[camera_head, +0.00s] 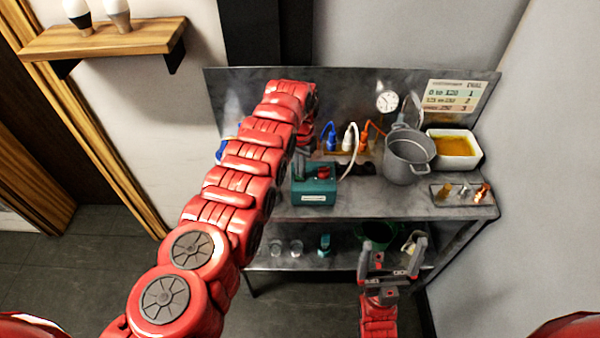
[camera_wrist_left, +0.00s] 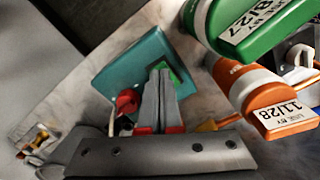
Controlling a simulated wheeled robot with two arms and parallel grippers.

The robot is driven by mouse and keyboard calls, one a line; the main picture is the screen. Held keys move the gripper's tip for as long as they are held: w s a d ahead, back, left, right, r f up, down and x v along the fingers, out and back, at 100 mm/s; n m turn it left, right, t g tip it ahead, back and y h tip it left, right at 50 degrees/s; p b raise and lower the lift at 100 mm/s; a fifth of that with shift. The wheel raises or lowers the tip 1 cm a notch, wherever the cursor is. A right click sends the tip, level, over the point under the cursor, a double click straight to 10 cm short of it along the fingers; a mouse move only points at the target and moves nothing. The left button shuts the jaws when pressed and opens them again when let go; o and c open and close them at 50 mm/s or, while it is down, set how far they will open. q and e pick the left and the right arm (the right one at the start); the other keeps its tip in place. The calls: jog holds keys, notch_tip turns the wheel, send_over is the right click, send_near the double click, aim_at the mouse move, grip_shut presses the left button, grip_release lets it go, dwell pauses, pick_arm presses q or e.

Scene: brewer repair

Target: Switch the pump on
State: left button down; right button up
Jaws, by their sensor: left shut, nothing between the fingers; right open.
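A teal box (camera_head: 314,191) with a pale front label stands near the front edge of the upper bench, left of the metal pot; I take it for the pump's switch box. In the left wrist view the box (camera_wrist_left: 122,72) carries a green button (camera_wrist_left: 171,74) and a red knob (camera_wrist_left: 127,100). My left gripper (camera_wrist_left: 163,70) is shut and empty, its fingertips at the green button and partly covering it. I cannot tell whether they touch or press it. In the head view my left arm hides most of that gripper. My right gripper (camera_head: 391,258) is open and empty before the lower shelf.
The metal pot (camera_head: 408,160) and a white tub of amber liquid (camera_head: 455,150) stand right of the box. Green (camera_wrist_left: 235,25) and orange (camera_wrist_left: 262,100) labelled items lie close to my left gripper. Small metal fittings (camera_head: 461,192) lie at the bench's right end.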

pick_arm(q)
jog(key=shift+f+b, duration=0.3)
jog(key=shift+r, duration=0.15)
notch_tip(320, 180, up, 2)
jog(key=shift+w+r+p, duration=0.1)
jog(key=shift+p, duration=1.1)
notch_tip(320, 180, up, 3)
jog(key=shift+f+p, duration=0.15)
jog(key=shift+p, duration=0.95)
jog(key=shift+r+p, duration=0.4)
jog(key=shift+r, duration=0.55)
jog(key=shift+f, duration=0.1)
